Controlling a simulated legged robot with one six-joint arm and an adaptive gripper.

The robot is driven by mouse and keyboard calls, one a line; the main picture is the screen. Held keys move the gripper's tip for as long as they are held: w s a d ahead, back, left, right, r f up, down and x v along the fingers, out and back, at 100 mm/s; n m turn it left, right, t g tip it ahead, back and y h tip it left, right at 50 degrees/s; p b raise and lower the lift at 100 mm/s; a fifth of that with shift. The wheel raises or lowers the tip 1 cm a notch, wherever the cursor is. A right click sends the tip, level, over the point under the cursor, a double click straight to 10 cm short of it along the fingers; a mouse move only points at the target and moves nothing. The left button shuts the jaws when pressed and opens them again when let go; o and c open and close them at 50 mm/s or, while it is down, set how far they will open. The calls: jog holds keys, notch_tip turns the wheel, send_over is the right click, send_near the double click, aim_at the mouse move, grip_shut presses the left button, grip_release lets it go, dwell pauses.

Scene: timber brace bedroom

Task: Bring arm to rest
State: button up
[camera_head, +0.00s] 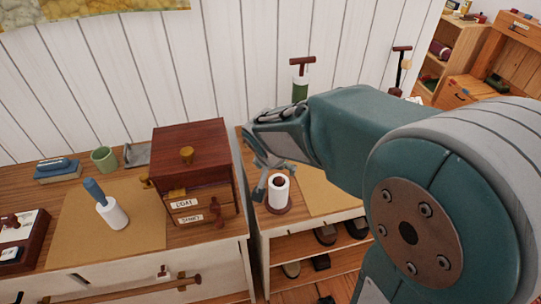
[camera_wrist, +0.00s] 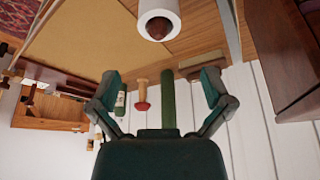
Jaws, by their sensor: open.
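My gripper (camera_head: 262,172) shows in the head view at the end of my teal arm, above the back edge of the right-hand cabinet. Its fingers are apart with nothing between them that I can tell is held. In the wrist view my gripper (camera_wrist: 160,76) has its two dark teal fingers spread wide. A white cylinder with a brown core (camera_head: 279,196) stands on a dark red base just in front of and below the fingers; it also shows at the top of the wrist view (camera_wrist: 158,12). My arm hides part of the right-hand cabinet.
A dark red wooden drawer box (camera_head: 190,160) stands close to the left of my gripper. A blue-handled white cylinder (camera_head: 113,213) and a green cup (camera_head: 104,159) are on the left cabinet. A T-handled green item (camera_head: 301,80) stands by the white plank wall (camera_head: 260,60) behind.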

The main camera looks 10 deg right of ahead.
jog(key=s+d+r+n+t+y, duration=0.1)
jog(key=s+r+n, duration=0.2)
jog(key=s, duration=0.6)
jog(key=s+r+n+y, duration=0.1)
jog(key=s+r+n, duration=0.2)
jog(key=s+r, duration=0.4)
jog(key=shift+s+d+r+t, duration=0.4)
jog(key=shift+s, duration=0.6)
